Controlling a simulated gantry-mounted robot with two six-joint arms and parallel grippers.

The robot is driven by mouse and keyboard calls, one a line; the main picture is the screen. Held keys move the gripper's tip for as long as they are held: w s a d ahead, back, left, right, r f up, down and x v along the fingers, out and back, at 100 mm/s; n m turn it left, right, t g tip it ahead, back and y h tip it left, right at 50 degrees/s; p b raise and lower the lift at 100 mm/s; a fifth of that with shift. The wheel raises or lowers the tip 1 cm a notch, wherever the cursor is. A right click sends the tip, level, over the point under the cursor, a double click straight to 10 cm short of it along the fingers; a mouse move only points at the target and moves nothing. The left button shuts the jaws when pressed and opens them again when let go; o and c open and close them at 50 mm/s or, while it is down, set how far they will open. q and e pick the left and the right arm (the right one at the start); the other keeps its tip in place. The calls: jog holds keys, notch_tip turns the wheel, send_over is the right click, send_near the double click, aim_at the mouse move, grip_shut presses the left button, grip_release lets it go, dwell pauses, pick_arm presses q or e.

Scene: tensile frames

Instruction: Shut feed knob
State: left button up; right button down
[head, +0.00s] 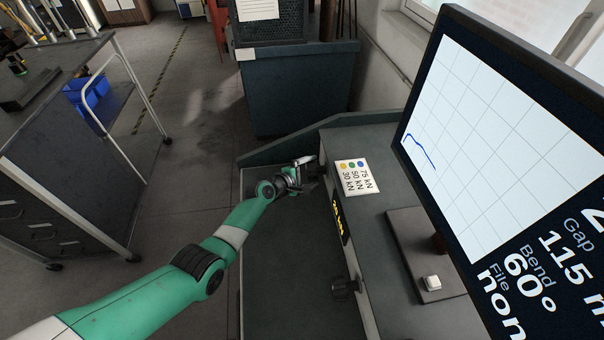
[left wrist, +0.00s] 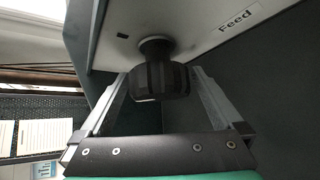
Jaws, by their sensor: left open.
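The feed knob (left wrist: 160,78) is a black, ribbed round knob on a short dark stem. It stands out from the pale machine panel, beside a white label reading "Feed" (left wrist: 238,17). My left gripper (head: 307,172) is at the far end of the machine's front face. In the left wrist view its two fingers are spread, one on each side of the knob, with gaps visible, so it is open around the knob and not gripping it. In the head view the gripper hides the knob. My right gripper is in neither view.
A second black knob (head: 342,288) sits nearer on the same front face, past a yellow-lit display (head: 339,217). A colour-dot load card (head: 357,176) lies on top. A large monitor (head: 500,150) stands at right. A dark cart (head: 60,170) stands at left, with open floor between.

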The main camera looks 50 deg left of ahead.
pick_arm(q)
jog(key=p+v, duration=0.6)
jog(key=v, duration=0.4)
jog(key=shift+s+p, duration=0.35)
jog(key=shift+p, duration=0.05)
jog(key=shift+r, duration=0.25)
